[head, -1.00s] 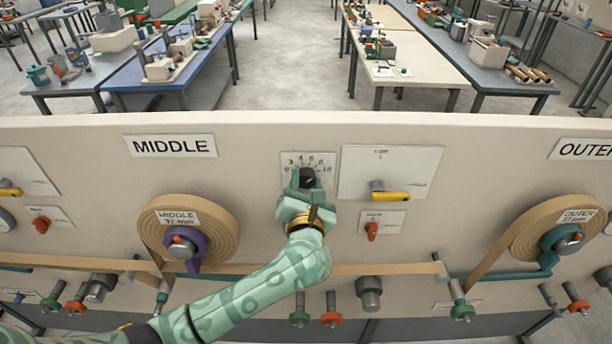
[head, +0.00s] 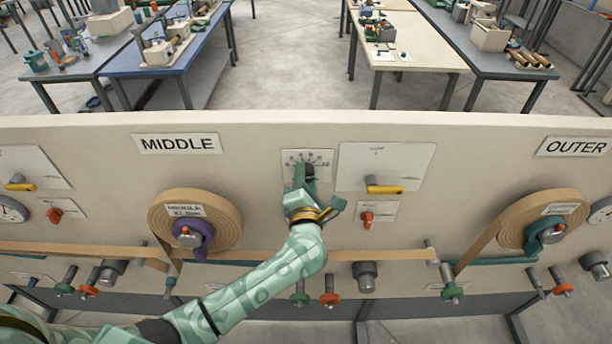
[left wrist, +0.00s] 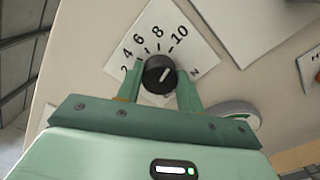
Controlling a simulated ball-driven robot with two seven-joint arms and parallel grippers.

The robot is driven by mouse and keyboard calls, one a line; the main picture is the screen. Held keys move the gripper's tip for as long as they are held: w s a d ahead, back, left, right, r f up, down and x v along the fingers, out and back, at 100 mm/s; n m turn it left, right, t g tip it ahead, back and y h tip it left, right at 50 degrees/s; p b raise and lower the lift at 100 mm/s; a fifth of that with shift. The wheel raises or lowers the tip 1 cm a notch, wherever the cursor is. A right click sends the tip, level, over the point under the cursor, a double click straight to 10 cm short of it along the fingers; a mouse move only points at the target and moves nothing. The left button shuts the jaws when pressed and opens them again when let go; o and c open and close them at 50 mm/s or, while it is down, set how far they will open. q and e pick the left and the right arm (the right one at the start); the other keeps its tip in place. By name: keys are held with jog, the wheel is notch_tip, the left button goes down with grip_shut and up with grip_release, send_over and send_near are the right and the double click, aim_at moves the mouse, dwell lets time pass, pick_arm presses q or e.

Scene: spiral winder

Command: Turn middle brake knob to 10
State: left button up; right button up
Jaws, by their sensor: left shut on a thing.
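The middle brake knob (left wrist: 159,74) is small, round and black, on a white dial plate (left wrist: 142,40) marked with numbers up to 10. Its white pointer line tilts up and right in the left wrist view, toward the 10 side; the exact reading is hard to tell. In the head view the dial plate (head: 322,159) is on the panel, right of the MIDDLE sign (head: 178,144). My left gripper (left wrist: 161,82) is shut on the knob, one finger on each side; in the head view this gripper (head: 306,175) hides part of the knob. My right gripper is out of view.
A yellow-handled lever (head: 385,189) and a red knob (head: 367,218) are just right of my gripper. The middle tape roll (head: 231,222) is left of it, above my arm. Tape runs across the panel behind my arm. Workbenches (head: 410,50) stand beyond the panel.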

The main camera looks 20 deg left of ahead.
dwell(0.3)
pick_arm(q)
jog(key=o, duration=1)
jog(key=b+v, duration=0.3)
jog(key=v, duration=1.3)
jog(key=shift+s, duration=0.15)
jog(key=shift+d, duration=0.1)
